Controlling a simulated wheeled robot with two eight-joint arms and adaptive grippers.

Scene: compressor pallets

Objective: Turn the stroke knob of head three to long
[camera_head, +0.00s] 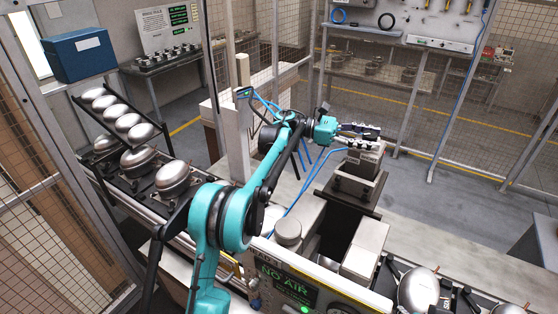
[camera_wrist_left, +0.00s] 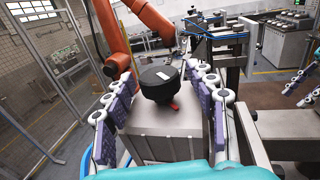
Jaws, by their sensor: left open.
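My left gripper (camera_head: 366,137) reaches over a grey box-shaped head (camera_head: 350,184) right of the middle in the head view. In the left wrist view, the gripper (camera_wrist_left: 158,76) is open, with one padded finger on each side of a black round knob (camera_wrist_left: 155,88). The knob has a white mark on top and a red pointer (camera_wrist_left: 173,107) at its near side. It sits on the grey top of the head (camera_wrist_left: 165,135). I see gaps between fingers and knob. The knob is largely hidden by the gripper in the head view. My right gripper is not in view.
A grey box (camera_head: 365,247) and a round silver cap (camera_head: 288,231) stand nearer me. A "NO AIR" display (camera_head: 285,283) is at the bottom. Silver compressors (camera_head: 173,176) line the left conveyor. In the left wrist view, an orange arm (camera_wrist_left: 150,20) stands behind the knob.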

